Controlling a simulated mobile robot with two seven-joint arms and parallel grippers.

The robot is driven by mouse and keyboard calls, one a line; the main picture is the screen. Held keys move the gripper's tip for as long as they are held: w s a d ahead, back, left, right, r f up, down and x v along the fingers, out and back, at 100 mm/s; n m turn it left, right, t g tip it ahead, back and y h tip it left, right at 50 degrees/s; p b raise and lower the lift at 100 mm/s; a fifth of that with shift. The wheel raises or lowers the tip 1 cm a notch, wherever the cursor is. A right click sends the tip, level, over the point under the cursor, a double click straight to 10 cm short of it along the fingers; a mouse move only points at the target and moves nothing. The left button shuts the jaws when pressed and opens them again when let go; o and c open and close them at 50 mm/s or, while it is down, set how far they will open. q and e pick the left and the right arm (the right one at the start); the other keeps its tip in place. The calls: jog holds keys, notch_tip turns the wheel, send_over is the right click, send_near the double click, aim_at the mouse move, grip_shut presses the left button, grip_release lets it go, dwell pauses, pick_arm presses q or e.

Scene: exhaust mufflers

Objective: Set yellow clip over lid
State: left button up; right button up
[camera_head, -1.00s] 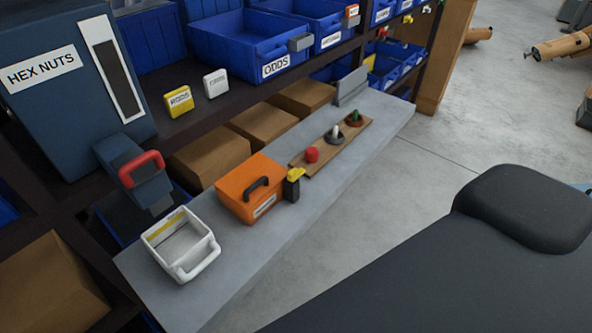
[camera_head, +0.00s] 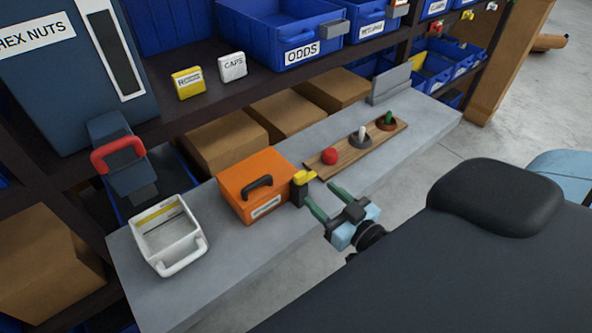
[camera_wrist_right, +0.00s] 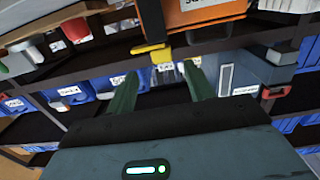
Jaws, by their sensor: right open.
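The orange box (camera_head: 236,202) with a black-handled lid (camera_head: 257,186) stands on the grey bench. The yellow clip (camera_head: 304,177) sits at the box's right side on a black upright part (camera_head: 299,193). In the right wrist view the yellow clip (camera_wrist_right: 151,50) shows ahead, a little above the fingertips. My right gripper (camera_head: 326,199) is open, its two green fingers just right of the clip and pointing toward it. The fingers also show apart and empty in the right wrist view (camera_wrist_right: 160,82). My left gripper is not in view.
A white open container (camera_head: 168,235) stands left of the box. A wooden board (camera_head: 352,152) with red, white and green knobs lies behind to the right. The shelf with blue bins (camera_head: 285,35) runs behind the grey bench (camera_head: 262,240).

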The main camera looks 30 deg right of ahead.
aim_at(303, 176)
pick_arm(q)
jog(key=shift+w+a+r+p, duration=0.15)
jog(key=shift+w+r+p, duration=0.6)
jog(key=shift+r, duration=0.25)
pick_arm(e)
jog(key=shift+w+a+r, duration=0.15)
jog(key=shift+w, duration=1.25)
jog(key=shift+w+a+r, duration=0.15)
jog(key=shift+w, duration=1.25)
jog(key=shift+w+a+r, duration=0.15)
jog(key=shift+w, duration=1.25)
jog(key=c, duration=1)
